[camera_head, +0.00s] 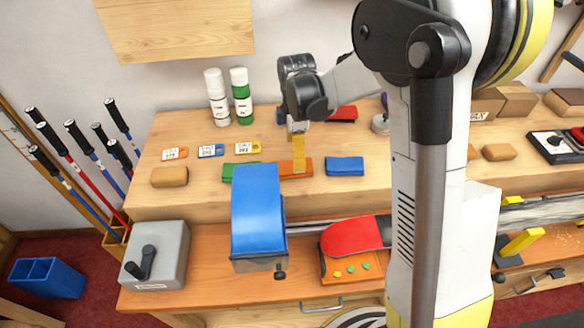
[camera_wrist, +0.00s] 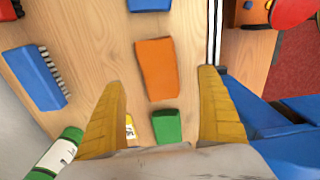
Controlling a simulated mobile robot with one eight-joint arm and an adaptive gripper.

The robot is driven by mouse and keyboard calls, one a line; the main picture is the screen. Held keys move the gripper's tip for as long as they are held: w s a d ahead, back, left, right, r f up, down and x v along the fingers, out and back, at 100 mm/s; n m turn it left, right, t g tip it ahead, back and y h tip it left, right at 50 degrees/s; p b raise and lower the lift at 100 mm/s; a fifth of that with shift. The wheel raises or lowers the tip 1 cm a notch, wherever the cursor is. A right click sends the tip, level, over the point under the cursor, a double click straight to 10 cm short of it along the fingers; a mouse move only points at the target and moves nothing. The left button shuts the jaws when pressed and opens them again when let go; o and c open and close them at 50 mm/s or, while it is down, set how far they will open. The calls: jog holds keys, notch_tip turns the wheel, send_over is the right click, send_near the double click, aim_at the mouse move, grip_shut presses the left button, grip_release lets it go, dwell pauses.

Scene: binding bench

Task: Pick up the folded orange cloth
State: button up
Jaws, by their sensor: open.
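The folded orange cloth (camera_head: 284,169) lies flat on the raised wooden bench between a green cloth (camera_head: 228,173) and a blue cloth (camera_head: 345,166). My gripper (camera_head: 299,170) is above it, pointing down, and a yellow finger covers part of it in the head view. In the wrist view the orange cloth (camera_wrist: 157,65) lies ahead, in line with the gap between the two yellow fingers of my open gripper (camera_wrist: 162,82). The green cloth (camera_wrist: 167,126) shows nearer the palm.
A large blue clamp-like machine (camera_head: 258,210) stands in front of the cloths, close to my gripper. White (camera_head: 217,98) and green (camera_head: 241,97) bottles stand at the back left. A blue brush (camera_wrist: 35,76) lies left in the wrist view. Small tags (camera_head: 210,151) lie left of my gripper.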

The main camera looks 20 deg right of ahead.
jog(key=f, duration=0.2)
jog(key=f+b, duration=0.1)
jog(key=f, duration=0.1)
jog(key=f+b, duration=0.1)
jog(key=f, duration=0.1)
jog(key=shift+w+a+f, duration=0.1)
jog(key=shift+a+f, duration=0.1)
jog(key=shift+a, duration=0.1)
jog(key=shift+r, duration=0.1)
jog(key=c, duration=1.1)
